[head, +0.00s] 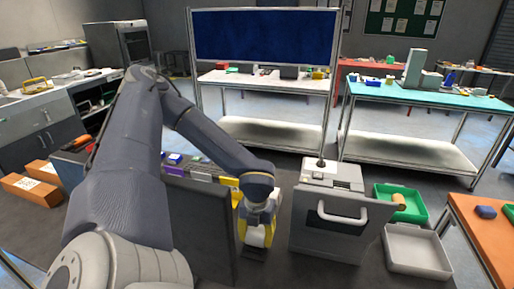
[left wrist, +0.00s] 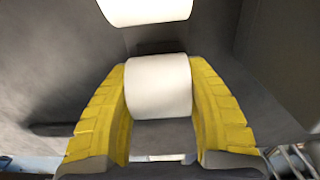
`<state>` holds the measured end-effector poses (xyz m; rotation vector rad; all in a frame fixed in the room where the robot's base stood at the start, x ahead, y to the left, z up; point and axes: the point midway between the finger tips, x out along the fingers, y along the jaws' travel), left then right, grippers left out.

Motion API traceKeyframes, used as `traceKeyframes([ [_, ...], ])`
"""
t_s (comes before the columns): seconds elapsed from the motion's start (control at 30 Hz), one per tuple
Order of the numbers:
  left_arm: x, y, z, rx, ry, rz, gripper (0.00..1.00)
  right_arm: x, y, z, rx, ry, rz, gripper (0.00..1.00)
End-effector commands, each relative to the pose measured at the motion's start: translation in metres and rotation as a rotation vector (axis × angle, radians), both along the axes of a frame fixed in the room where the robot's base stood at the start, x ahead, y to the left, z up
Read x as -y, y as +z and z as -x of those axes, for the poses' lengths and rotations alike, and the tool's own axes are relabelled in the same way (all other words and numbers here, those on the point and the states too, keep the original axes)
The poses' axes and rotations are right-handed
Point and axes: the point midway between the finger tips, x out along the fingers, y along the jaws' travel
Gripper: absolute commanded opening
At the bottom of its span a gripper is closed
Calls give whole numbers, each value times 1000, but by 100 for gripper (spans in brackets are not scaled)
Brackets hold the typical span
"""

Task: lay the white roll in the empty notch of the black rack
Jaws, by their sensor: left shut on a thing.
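My left gripper (head: 257,235) points down at the dark table between a dark upright panel and a grey box with a handle. In the left wrist view its yellow fingers (left wrist: 160,100) are shut on the sides of a white roll (left wrist: 159,86). A second white roll (left wrist: 145,10) shows apart from it at the top edge, cut off by the frame. Dark grey surfaces lie around both rolls. I cannot make out the black rack or its empty notch for sure. My right gripper is not in view.
The dark panel (head: 200,225) stands close left of my left gripper. The grey box (head: 338,222) stands close right. A green tray (head: 415,212) with a tan roll (head: 398,201) and a white tray (head: 417,250) lie farther right. Small coloured boxes (head: 174,171) stand behind the panel.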

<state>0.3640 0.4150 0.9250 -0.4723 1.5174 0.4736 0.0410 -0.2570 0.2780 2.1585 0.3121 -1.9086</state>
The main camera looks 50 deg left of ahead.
Motion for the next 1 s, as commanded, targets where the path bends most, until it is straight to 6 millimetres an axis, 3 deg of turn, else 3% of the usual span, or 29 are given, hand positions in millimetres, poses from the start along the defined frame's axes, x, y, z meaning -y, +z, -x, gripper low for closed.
traceKeyframes([
  [0.47, 0, -4, 0, 1, -1, 1, 15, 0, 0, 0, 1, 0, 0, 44],
  [0.5, 0, -4, 0, 1, -1, 1, 50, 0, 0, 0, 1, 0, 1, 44],
  [0.7, 0, -4, 0, 1, -1, 1, 72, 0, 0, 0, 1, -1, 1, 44],
  [1.0, 0, -3, 0, 0, -1, 0, 72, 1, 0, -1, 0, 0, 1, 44],
])
